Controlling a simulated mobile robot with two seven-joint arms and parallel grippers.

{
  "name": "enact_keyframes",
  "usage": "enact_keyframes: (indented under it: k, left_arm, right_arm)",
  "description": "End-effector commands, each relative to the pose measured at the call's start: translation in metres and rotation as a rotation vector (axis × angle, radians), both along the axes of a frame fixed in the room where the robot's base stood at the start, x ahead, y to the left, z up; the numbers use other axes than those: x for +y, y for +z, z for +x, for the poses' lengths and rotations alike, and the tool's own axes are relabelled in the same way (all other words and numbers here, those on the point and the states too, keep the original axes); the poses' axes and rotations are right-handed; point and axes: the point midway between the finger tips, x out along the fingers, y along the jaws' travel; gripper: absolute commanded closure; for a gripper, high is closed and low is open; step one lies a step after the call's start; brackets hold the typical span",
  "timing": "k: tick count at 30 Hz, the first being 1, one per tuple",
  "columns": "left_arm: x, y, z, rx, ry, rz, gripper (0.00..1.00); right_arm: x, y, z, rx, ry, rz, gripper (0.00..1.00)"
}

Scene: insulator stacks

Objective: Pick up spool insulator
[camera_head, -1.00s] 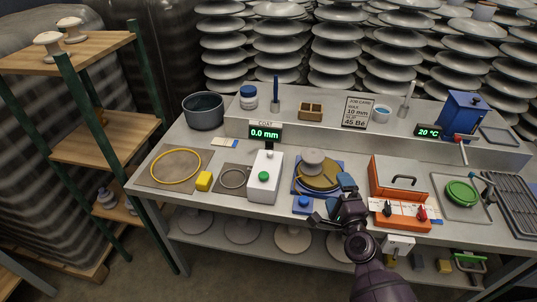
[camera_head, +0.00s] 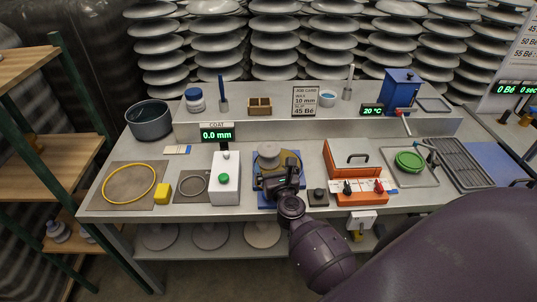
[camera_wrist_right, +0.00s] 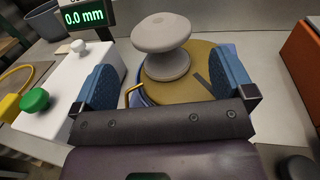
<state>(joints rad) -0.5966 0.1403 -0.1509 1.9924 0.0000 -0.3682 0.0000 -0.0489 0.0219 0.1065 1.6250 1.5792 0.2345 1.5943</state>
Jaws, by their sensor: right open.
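A grey spool insulator (camera_head: 267,150) stands upright on a round yellowish plate (camera_head: 292,160) over a blue base in the middle of the bench. It also shows in the right wrist view (camera_wrist_right: 163,45), with a wide top flange and a narrower waist. My right gripper (camera_head: 274,174) is just in front of the spool and partly covers the plate. In the right wrist view its two blue fingers (camera_wrist_right: 165,82) are wide apart with nothing between them, and the spool stands beyond them. My left gripper is not in view.
A white box with a green button (camera_head: 226,180) stands left of the plate, below the coat display (camera_head: 217,135). A small dark box (camera_head: 318,196) and an orange-and-white case (camera_head: 352,166) are to the right. A raised shelf with a job card (camera_head: 305,101) runs behind.

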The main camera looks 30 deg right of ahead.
Motion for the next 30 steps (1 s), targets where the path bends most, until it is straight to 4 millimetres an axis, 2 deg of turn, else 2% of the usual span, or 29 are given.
enact_keyframes:
  k: [3, 10, 19, 29, 30]
  left_arm:
    - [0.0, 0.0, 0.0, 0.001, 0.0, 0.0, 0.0]
    - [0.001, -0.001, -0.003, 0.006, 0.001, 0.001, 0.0]
    - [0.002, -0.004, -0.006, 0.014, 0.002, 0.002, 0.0]
    - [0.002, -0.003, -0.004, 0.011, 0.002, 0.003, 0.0]
    - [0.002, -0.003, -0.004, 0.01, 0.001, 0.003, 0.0]
  right_arm:
    - [-0.005, 0.0, 0.012, -0.001, 0.0, -0.001, 0.0]
    - [-0.01, 0.002, 0.024, 0.0, 0.0, -0.002, 0.0]
    - [-0.023, 0.004, 0.059, 0.0, 0.0, -0.003, 0.0]
    - [-0.026, 0.004, 0.065, 0.001, 0.0, -0.003, 0.0]
    - [-0.026, 0.004, 0.065, 0.001, 0.0, -0.003, 0.03]
